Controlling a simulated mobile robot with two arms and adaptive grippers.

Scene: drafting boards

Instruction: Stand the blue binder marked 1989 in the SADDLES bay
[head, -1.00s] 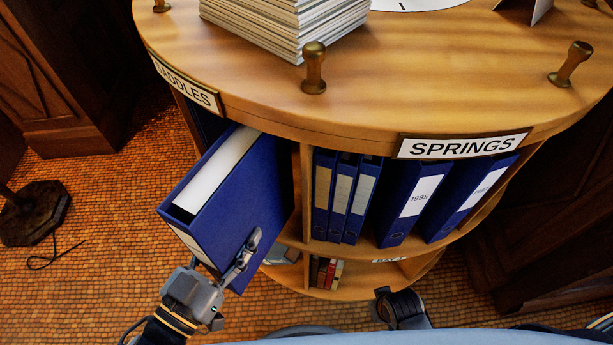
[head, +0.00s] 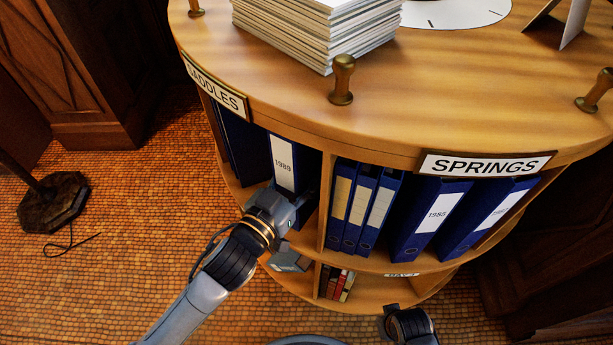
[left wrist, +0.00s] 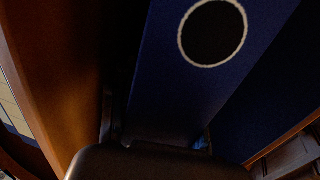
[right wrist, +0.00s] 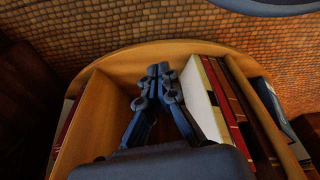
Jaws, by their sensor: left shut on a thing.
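The blue binder marked 1989 (head: 284,165) is upright inside the bay under the SADDLES sign (head: 217,92), its labelled spine facing out. My left gripper (head: 284,203) is shut on the lower part of the binder's spine end. The gripper hides the binder's foot, so I cannot tell if it rests on the shelf. In the left wrist view the binder's spine (left wrist: 180,85) with its ringed finger hole fills the middle. My right gripper (right wrist: 158,72) is shut and empty over a lower compartment with books.
Other dark blue binders (head: 240,145) stand left in the same bay. A wooden divider (head: 325,200) separates it from the bay under the SPRINGS sign (head: 485,164), which holds several blue binders. A paper stack (head: 310,35) and brass pegs (head: 342,80) are on the round top.

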